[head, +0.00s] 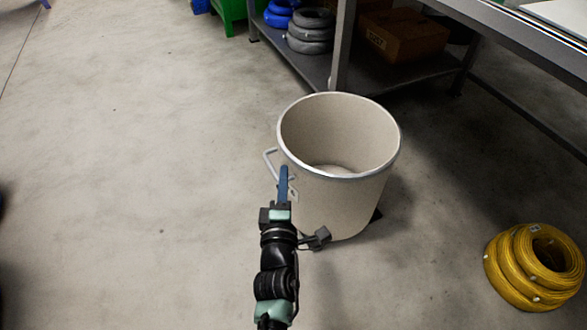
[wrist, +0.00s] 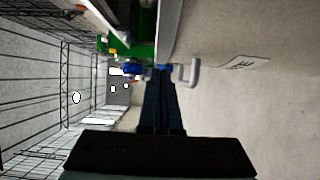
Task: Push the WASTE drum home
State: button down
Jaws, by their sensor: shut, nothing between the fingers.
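The drum (head: 345,195) is a cream, open-topped bin with a grey rim, upright on the floor in the middle of the head view. Its inside looks empty. A light handle (head: 269,158) sticks out on its left side. My gripper (head: 284,170) has blue fingers, shut and empty, at the drum's near left side by the handle. In the wrist view, the drum's pale wall (wrist: 225,110) fills the right, with a label (wrist: 245,62) I cannot read. The handle (wrist: 190,74) is just right of my fingertips (wrist: 162,72). I cannot tell whether they touch the drum.
A grey workbench (head: 340,45) with a lower shelf stands behind the drum, holding a cardboard box (head: 403,38) and grey coils (head: 311,32). A yellow cable coil (head: 535,265) lies on the floor at right. The floor on the left is clear.

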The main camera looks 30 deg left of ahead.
aim_at(295, 157)
jog(key=shift+w+d+r+p, duration=0.1)
jog(key=shift+w+d+p, duration=0.2)
jog(key=shift+w, duration=0.4)
jog(key=shift+w+d+p, duration=0.2)
jog(key=shift+w+p, duration=0.05)
jog(key=shift+w, duration=0.4)
